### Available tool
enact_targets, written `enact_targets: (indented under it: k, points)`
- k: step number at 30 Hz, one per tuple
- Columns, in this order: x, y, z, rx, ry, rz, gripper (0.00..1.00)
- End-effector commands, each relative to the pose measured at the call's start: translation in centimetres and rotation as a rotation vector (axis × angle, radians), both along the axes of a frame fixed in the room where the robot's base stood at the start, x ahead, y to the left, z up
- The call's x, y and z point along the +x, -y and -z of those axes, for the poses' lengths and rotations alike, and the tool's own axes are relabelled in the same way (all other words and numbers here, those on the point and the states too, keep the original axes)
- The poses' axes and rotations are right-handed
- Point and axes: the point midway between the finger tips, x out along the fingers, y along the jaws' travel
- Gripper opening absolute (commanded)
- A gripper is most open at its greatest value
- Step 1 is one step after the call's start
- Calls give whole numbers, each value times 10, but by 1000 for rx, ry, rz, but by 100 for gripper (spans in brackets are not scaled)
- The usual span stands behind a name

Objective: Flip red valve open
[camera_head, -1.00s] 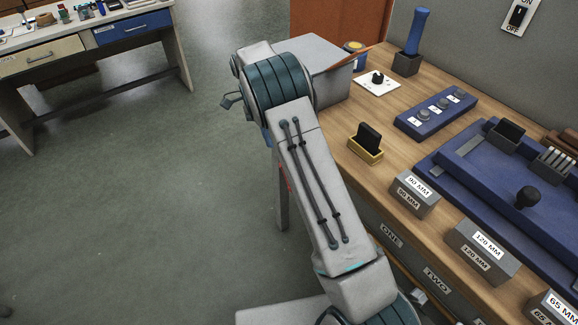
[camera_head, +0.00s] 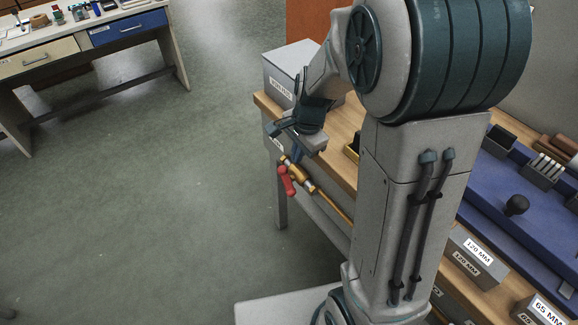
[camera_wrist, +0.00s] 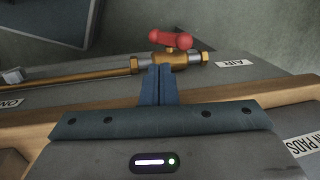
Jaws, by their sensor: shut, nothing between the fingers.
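The red valve handle (camera_head: 287,182) sits on a brass valve body on a pipe along the side of the wooden bench. In the head view it hangs downward beside the pipe. In the wrist view the red handle (camera_wrist: 170,39) lies just beyond my fingertips, close to the pipe's direction. The brass valve body (camera_wrist: 178,57) is partly hidden by my fingers. My gripper (camera_wrist: 158,70) is shut and empty, its fingertips overlapping the valve body in view; I cannot tell whether they touch. In the head view my gripper (camera_head: 297,154) is just above the valve.
The bench edge (camera_wrist: 110,111) runs beneath my gripper in the wrist view. An "AIR" label (camera_wrist: 234,63) is right of the valve. A grey box (camera_head: 290,72) stands at the bench's far end. Open floor (camera_head: 150,200) lies left of the bench.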

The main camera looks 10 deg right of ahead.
Motion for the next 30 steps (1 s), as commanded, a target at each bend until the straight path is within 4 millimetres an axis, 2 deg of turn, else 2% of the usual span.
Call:
enact_targets:
  k: [3,10,23,26,30]
  points:
    - [-22,6,-5,4,65,22,0]
    - [-42,12,-6,0,135,46,0]
    - [-43,12,-5,-1,142,48,0]
    - [-42,11,2,-1,141,48,0]
    - [-38,9,23,-1,138,48,0]
